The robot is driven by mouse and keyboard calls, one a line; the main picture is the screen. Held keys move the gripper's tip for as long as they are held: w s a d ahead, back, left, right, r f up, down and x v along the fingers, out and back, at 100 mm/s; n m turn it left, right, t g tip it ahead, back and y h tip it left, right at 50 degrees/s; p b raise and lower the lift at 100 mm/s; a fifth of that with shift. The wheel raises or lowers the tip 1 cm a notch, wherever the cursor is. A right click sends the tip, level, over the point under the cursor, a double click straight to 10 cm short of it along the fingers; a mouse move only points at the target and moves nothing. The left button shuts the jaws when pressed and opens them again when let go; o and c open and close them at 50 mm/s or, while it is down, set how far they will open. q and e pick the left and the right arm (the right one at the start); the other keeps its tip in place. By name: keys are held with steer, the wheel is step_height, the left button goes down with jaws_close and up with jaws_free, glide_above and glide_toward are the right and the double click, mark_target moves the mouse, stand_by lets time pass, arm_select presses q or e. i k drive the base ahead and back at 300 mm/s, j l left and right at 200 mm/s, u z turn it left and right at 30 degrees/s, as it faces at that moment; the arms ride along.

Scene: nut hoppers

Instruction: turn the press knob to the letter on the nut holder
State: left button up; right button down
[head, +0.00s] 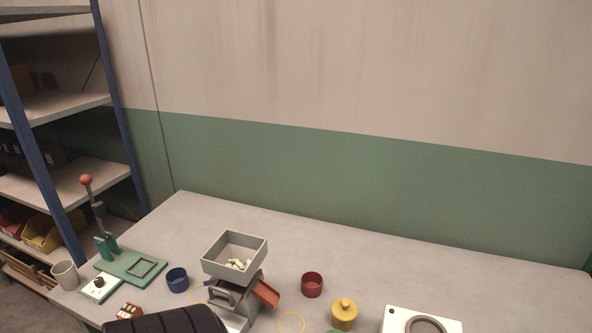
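A green press (132,265) with an upright lever topped by a red ball (87,180) stands at the left end of the table. A black knob (99,282) sits on a white plate (92,294) at the press's front left. The knob's setting and any letters around it are too small to read. A small orange-brown block (125,314) with pale pieces in it lies in front of the press; it may be the nut holder, but I see no readable letter on it. Neither gripper can be made out in the head view.
A grey hopper (222,270) with pale pieces and a red chute (265,292) stands right of the press. Blue (177,283) and red (312,287) cups, a beige cup (65,276), a yellow lidded pot (343,313) and a white box (396,322) stand around. The back right table is clear.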

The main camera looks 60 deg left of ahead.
mark_target(99, 281)
steer(key=u, duration=3.05)
